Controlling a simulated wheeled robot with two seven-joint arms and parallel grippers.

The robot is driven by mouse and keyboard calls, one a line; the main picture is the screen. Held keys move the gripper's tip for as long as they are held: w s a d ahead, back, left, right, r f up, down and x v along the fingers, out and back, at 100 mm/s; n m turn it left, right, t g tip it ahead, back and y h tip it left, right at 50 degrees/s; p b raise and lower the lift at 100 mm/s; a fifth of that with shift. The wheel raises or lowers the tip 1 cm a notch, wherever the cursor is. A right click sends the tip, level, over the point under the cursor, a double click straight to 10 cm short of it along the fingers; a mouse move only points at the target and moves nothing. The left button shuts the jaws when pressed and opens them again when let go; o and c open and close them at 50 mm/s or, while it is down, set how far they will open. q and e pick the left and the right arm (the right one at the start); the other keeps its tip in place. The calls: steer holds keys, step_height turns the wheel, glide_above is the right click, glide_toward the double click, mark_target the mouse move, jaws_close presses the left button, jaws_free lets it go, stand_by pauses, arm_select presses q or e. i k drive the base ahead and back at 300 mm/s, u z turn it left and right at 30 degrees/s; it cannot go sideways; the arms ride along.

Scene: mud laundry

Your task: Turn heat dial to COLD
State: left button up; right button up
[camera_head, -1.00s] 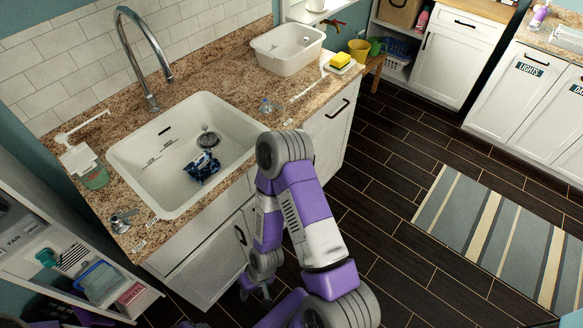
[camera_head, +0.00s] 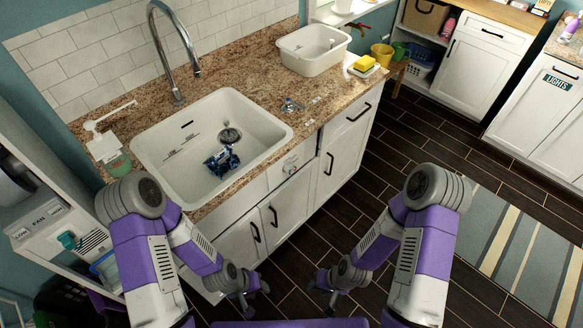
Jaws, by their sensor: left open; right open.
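A small pale plate with a round dial-like part (camera_head: 290,168) sits on the counter front below the sink's right end; its lettering is too small to read. On the left shelf unit is a white panel with a FAN label (camera_head: 47,210) and a teal knob (camera_head: 67,240). I cannot tell which is the heat dial, and no COLD mark is readable. My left gripper (camera_head: 250,304) is open, low in front of the cabinet doors and below the plate. My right gripper (camera_head: 323,302) is open over the floor to its right. Both are empty and apart from the dials.
The sink (camera_head: 178,185) holds a dark blue cloth-like item (camera_head: 221,161). A tap (camera_head: 172,55) rises behind it. A white tub (camera_head: 313,50) and yellow sponge (camera_head: 365,63) stand on the counter (camera_head: 240,68). Dark floor (camera_head: 330,212) lies open to the right, with a striped rug (camera_head: 505,240).

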mark_target(289, 168)
steer(key=z, duration=1.25)
steer(key=i, duration=0.6)
steer(key=u, duration=2.55)
